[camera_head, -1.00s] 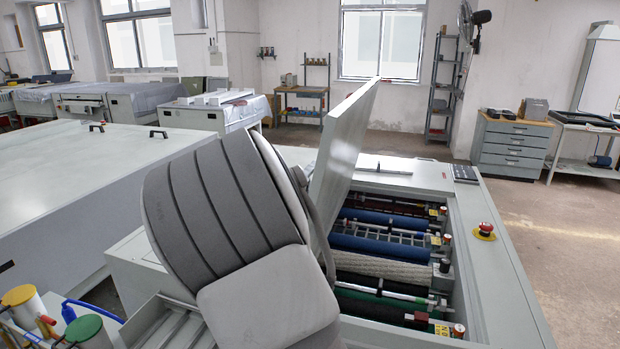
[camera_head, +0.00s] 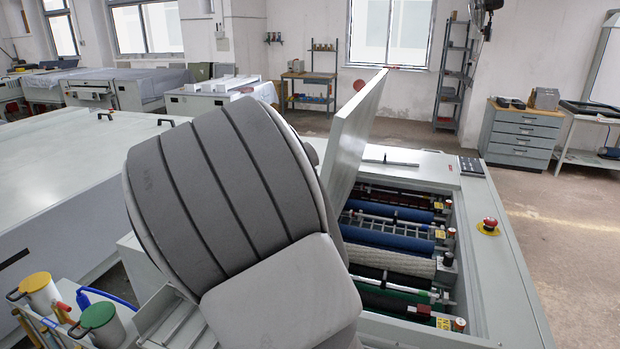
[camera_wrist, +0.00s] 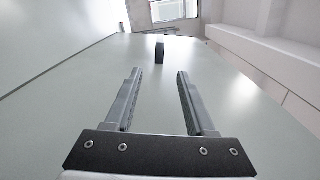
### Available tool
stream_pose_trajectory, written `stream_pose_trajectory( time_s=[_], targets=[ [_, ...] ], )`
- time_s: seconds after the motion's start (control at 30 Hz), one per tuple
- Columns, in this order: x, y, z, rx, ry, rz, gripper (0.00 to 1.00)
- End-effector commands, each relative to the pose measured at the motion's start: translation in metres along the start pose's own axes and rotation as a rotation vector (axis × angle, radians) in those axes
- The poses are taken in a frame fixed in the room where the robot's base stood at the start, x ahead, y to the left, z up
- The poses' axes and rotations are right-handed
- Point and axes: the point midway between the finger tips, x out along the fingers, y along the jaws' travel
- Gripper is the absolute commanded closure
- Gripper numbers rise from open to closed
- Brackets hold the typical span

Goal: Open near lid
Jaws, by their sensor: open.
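The near lid (camera_head: 356,135) of the processor stands raised and steeply tilted in the head view, its lower part hidden behind my grey arm. The bay beside it lies open, with blue, pale and green rollers (camera_head: 390,238) exposed. In the wrist view, my gripper (camera_wrist: 159,72) is open, with nothing between its two fingers. It faces a smooth pale panel (camera_wrist: 85,95), which looks like the lid's face. A small dark handle (camera_wrist: 160,52) shows on the panel beyond the fingertips, apart from them. My gripper is hidden in the head view.
A red emergency button (camera_head: 489,226) sits on the processor's right rim. A large flat machine (camera_head: 75,170) is at left, with yellow-lidded (camera_head: 35,283) and green-lidded (camera_head: 98,316) containers in front. Open floor lies at right.

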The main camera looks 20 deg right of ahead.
Motion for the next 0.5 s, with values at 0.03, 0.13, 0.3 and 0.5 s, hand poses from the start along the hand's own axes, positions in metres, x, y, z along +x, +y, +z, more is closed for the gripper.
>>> stream_pose_trajectory(
  time_s=[0.03,0.13,0.3,0.5],
  targets=[
    [-0.004,-0.001,-0.001,-0.001,0.002,0.002,0.45],
    [-0.011,-0.001,0.0,-0.001,0.0,0.002,0.45],
    [-0.017,0.0,-0.001,-0.001,0.002,0.002,0.45],
    [-0.017,0.0,-0.002,0.0,0.002,0.001,0.45]
  ],
)
